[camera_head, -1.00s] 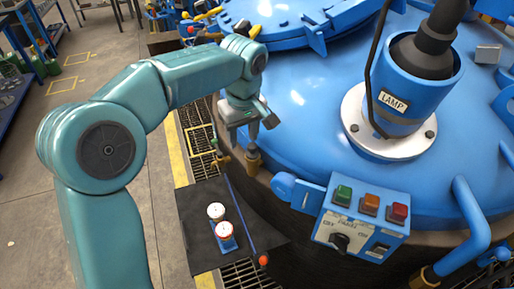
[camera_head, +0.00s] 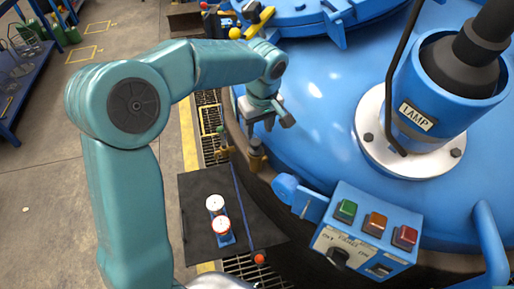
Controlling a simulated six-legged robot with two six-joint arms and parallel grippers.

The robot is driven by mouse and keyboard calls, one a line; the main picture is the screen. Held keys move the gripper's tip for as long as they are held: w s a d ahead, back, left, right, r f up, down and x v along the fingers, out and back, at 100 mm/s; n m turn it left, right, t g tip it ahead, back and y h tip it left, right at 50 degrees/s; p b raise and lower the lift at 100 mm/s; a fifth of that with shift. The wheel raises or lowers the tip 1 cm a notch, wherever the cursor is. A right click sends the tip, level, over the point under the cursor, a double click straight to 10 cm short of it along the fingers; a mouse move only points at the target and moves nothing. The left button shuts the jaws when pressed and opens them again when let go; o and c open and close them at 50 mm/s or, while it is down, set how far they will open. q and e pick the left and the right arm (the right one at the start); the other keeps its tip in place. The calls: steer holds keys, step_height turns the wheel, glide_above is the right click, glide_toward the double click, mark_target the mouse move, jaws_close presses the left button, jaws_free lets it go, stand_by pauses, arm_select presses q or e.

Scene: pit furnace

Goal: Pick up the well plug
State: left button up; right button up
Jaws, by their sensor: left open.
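A small brass fitting (camera_head: 257,159), which looks like the well plug, stands upright at the near left rim of the blue furnace (camera_head: 325,130). I cannot tell the exact gap. My right gripper is not in view.
A blue control box (camera_head: 367,228) with green, orange and red buttons sits at the front right. The lamp housing (camera_head: 425,95) rises on the lid.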

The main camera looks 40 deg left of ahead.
mark_target(256, 142)
arm_select(q)
steer(key=f, duration=0.2)
steer(key=shift+w+a+f, duration=0.1)
steer(key=shift+a+f, duration=0.25)
steer(key=shift+a, duration=0.05)
steer(key=shift+w+f, duration=0.25)
steer(key=shift+f, duration=0.1)
steer(key=shift+f+p, duration=0.3)
steer(key=f, duration=0.1)
steer(key=a+f+p, duration=0.1)
steer(key=f, duration=0.1)
steer(key=shift+f, duration=0.3)
steer(key=shift+w+f, duration=0.15)
steer(key=shift+f, duration=0.2)
steer(key=shift+w, duration=0.1)
steer(key=shift+d, duration=0.15)
steer(key=shift+s+r, duration=0.1)
steer(key=shift+s, duration=0.15)
steer(key=shift+c, duration=1.2)
steer(key=c, duration=0.5)
steer(key=shift+w, duration=0.1)
steer(key=shift+c, duration=0.2)
